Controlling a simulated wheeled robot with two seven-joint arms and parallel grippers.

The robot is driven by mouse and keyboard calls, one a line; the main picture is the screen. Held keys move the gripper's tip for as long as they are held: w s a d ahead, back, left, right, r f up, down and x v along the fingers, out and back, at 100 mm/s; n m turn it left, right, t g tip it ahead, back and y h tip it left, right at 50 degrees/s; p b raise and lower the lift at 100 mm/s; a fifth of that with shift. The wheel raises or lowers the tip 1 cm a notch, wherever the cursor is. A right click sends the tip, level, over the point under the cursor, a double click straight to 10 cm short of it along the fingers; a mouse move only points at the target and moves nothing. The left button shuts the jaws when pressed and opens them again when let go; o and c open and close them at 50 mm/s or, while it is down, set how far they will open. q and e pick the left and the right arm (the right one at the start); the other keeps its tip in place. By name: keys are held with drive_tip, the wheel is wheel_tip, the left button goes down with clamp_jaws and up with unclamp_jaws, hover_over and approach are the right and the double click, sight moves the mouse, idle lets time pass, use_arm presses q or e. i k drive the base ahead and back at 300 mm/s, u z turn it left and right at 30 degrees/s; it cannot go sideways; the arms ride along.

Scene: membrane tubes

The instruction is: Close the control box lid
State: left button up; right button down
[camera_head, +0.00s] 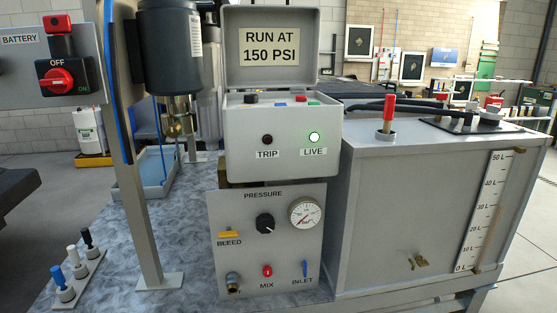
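The grey control box (240,140) stands in the middle of the camera_head view, above the pressure panel. Its lid (233,45) is open and stands upright at the back of the box, with a "RUN AT 150 PSI" label on its inner face. Red, blue, green and black controls show on the box top below the lid. Neither of my grippers is in view.
The pressure panel (225,265) with knob and gauge is below the box. A large grey tank (385,210) with a red-handled valve (388,112) stands close on the right. A grey post (135,200) and a dark cylinder (170,50) are on the left, near the battery switch (57,80).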

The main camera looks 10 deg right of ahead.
sight(263, 46)
drive_tip(key=z, duration=1.3)
drive_tip(key=i, duration=1.05)
drive_tip(key=u, duration=1.25)
